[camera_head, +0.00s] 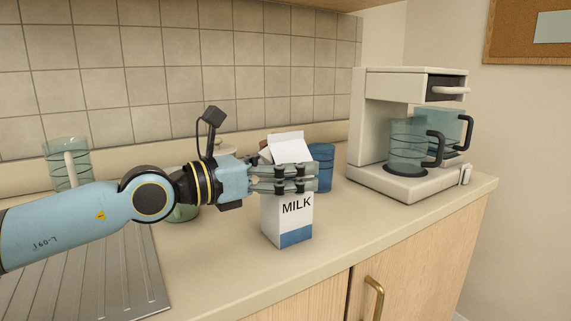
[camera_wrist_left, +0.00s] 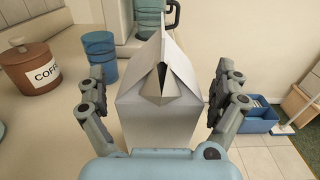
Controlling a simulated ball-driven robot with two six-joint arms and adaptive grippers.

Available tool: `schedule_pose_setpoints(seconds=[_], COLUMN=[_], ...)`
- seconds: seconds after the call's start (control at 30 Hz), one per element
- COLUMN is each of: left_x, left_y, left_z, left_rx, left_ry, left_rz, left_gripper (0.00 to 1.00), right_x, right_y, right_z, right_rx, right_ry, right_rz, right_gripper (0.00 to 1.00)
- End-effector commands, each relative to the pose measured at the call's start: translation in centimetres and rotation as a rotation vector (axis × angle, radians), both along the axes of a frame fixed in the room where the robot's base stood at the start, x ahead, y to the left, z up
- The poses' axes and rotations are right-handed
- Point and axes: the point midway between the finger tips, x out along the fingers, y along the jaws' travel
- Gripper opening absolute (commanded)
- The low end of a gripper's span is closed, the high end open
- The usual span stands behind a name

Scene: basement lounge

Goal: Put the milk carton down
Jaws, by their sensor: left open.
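The milk carton (camera_head: 288,221) is white with a blue base and the word MILK. It stands upright on the beige counter (camera_head: 215,262), near the front edge. My left gripper (camera_head: 300,180) reaches in from the left at the carton's upper part, with its fingers hiding part of it. In the left wrist view the carton's gable top (camera_wrist_left: 163,85) sits between the two open fingers (camera_wrist_left: 162,105), with a visible gap on each side. My right gripper is not in view.
A coffee machine (camera_head: 366,110) with glass jugs stands to the right. A blue cup (camera_head: 323,168) is close behind the carton. A brown coffee jar (camera_wrist_left: 30,68) shows in the wrist view.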

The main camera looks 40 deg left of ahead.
Motion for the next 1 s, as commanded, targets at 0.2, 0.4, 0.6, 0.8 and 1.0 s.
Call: schedule_pose_setpoints(seconds=[0.2, 0.4, 0.6, 0.8, 1.0], left_x=[0.0, -2.8, -6.7, -9.6, -11.0], left_y=[0.0, 1.1, 2.6, 3.9, 4.5], left_z=[0.8, 1.0, 0.8, 0.6, 0.5], left_rx=[0.0, 0.004, 0.004, 0.003, 0.001], left_ry=[-0.001, 0.007, 0.008, 0.005, 0.002], left_rz=[0.0, -0.002, -0.004, -0.002, 0.0], left_gripper=[0.99, 0.99, 0.99, 0.99, 0.99], right_x=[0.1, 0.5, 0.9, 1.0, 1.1], right_y=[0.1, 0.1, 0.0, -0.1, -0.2], right_z=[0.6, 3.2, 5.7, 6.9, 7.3], right_rx=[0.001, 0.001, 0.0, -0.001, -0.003], right_ry=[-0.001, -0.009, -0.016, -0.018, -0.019], right_rz=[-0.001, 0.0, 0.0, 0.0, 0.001], right_gripper=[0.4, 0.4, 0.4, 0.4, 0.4])
